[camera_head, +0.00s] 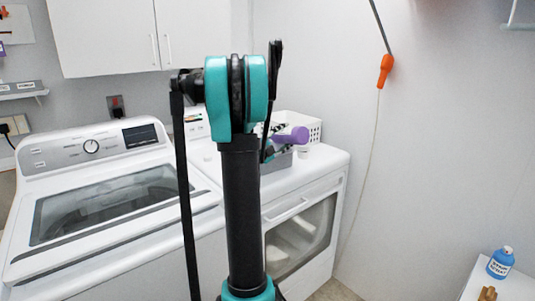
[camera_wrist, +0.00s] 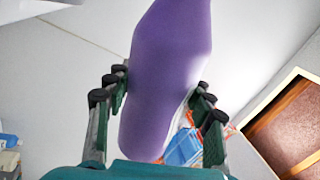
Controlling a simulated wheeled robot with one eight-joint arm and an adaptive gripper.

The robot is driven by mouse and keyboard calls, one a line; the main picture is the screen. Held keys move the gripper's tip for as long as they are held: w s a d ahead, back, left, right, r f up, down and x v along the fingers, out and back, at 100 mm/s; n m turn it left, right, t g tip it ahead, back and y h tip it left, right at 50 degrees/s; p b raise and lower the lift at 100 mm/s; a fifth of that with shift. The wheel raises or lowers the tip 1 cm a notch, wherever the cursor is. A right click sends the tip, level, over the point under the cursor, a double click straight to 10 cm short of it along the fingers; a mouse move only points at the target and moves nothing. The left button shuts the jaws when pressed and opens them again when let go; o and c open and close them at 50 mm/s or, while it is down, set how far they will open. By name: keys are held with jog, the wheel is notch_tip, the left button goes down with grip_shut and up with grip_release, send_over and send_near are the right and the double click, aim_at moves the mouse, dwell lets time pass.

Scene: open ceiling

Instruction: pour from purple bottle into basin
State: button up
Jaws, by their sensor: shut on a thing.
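The purple bottle (camera_head: 292,137) is held above the top of the right-hand white machine, partly hidden behind my arm. It looks tipped well over to one side. In the wrist view, the purple bottle (camera_wrist: 168,75) fills the middle, with my gripper's fingers (camera_wrist: 160,95) on both sides of it; my gripper is shut on it. A grey open container (camera_head: 278,162), which looks like the basin, sits on the machine just below the bottle. My arm hides much of it. I cannot see any liquid, nor whether the bottle's mouth is over the basin.
A white perforated basket (camera_head: 303,124) stands behind the bottle on the right-hand machine (camera_head: 325,160). A top-loading washer (camera_head: 110,200) stands at left. White cabinets (camera_head: 110,35) hang above. A blue bottle (camera_head: 500,263) stands on a white surface at lower right.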

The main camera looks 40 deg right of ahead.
jog(key=shift+w+r+n, duration=0.1)
jog(key=shift+r+n, duration=0.05)
jog(key=shift+n, duration=0.25)
jog(key=shift+m, duration=0.6)
jog(key=f+m, duration=0.1)
jog(key=s+f+m+g, duration=0.1)
jog(key=m, duration=0.1)
jog(key=shift+m+g, duration=0.3)
